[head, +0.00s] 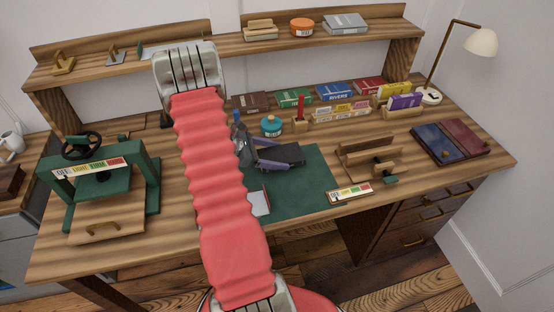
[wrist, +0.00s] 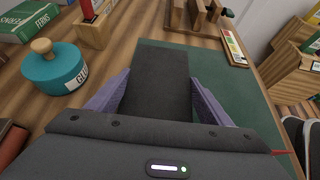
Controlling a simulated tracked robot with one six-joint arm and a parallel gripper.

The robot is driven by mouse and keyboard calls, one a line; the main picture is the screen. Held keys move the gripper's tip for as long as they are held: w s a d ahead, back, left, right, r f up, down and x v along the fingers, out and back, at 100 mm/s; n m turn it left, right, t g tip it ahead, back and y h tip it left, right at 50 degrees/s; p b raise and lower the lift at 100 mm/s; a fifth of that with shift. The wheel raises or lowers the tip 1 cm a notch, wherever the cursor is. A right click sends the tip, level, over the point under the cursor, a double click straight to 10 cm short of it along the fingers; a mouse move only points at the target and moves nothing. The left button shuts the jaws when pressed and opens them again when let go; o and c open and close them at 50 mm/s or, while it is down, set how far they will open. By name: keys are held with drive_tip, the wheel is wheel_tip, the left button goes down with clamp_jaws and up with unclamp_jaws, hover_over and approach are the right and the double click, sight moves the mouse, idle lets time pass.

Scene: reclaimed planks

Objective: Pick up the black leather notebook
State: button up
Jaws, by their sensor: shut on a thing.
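The black notebook (head: 288,155) is between the purple fingers of my gripper (head: 274,155), over the back part of the green mat (head: 300,190). In the wrist view the notebook (wrist: 160,82) is a dark flat slab reaching forward from between both fingers. My gripper (wrist: 157,98) is shut on it. I cannot tell for sure whether the notebook is clear of the mat. Its near end is hidden by the gripper body.
A teal glue pot (head: 271,127) stands close behind the gripper. A wooden press or rack (head: 370,160) and a colour-labelled strip (head: 350,192) are to the right. A green press (head: 98,175) stands left. Blue and burgundy books (head: 437,142) lie at far right. The mat's front is mostly bare.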

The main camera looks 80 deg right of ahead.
sight(276, 155)
wheel_tip(276, 155, up, 8)
drive_tip(key=shift+r, duration=0.2)
idle(0.7)
